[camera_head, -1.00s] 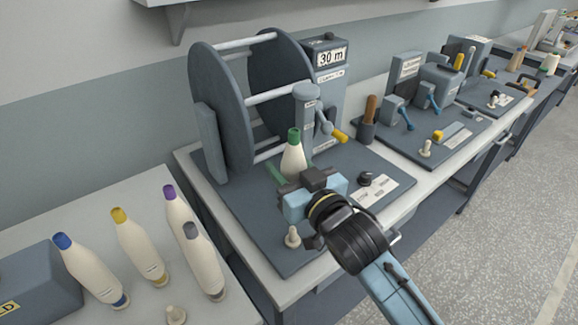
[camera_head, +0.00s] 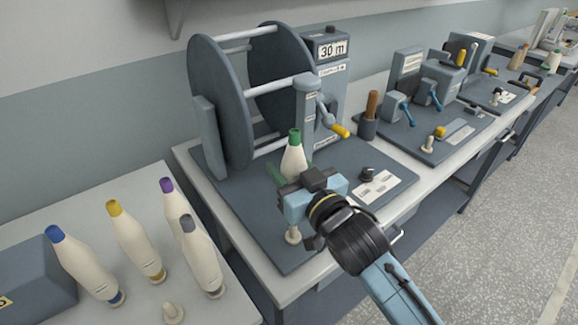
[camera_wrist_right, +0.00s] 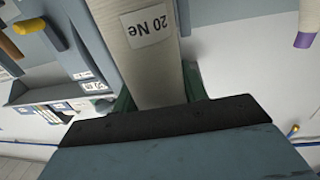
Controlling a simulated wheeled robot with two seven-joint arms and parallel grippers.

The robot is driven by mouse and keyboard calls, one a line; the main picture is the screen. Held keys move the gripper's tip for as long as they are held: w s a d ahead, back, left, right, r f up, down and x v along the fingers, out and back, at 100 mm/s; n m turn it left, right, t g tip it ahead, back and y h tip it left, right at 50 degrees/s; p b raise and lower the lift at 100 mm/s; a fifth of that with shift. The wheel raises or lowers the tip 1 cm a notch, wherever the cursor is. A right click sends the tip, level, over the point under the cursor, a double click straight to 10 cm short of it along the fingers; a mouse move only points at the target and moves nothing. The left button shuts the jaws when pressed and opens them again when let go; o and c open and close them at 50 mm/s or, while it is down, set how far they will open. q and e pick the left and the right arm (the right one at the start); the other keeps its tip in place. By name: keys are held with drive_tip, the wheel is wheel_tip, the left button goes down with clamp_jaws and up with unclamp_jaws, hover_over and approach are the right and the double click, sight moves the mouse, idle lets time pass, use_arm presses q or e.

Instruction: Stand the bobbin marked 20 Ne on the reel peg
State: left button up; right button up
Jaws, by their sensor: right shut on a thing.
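The bobbin marked 20 Ne (camera_head: 293,160) is cream with a green top and stands roughly upright in my right gripper (camera_head: 303,188). Its label (camera_wrist_right: 147,24) shows in the right wrist view, with green pieces on both sides of the body at the jaws. My right gripper is shut on it, low on its body. The bobbin's foot is hidden behind the gripper. A cream peg (camera_head: 293,236) stands near the front edge of the reel's dark base plate (camera_head: 285,258), just below the gripper in the head view. Its top is partly covered. My left gripper is not in view.
The reel (camera_head: 222,100) and its post with a yellow-handled crank (camera_head: 338,129) stand behind the bobbin. Several other bobbins, including a yellow-topped one (camera_head: 132,240), stand on the left table beside a short peg (camera_head: 173,313). A black knob (camera_head: 367,174) is to the right.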

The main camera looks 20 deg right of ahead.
drive_tip(key=shift+f+b, duration=1.35)
drive_tip(key=shift+f, duration=1.2)
drive_tip(key=o, duration=1.1)
drive_tip(key=shift+s+f, duration=0.1)
drive_tip(key=v, duration=1.3)
drive_tip(key=shift+b, duration=0.3)
drive_tip(key=shift+s, duration=0.1)
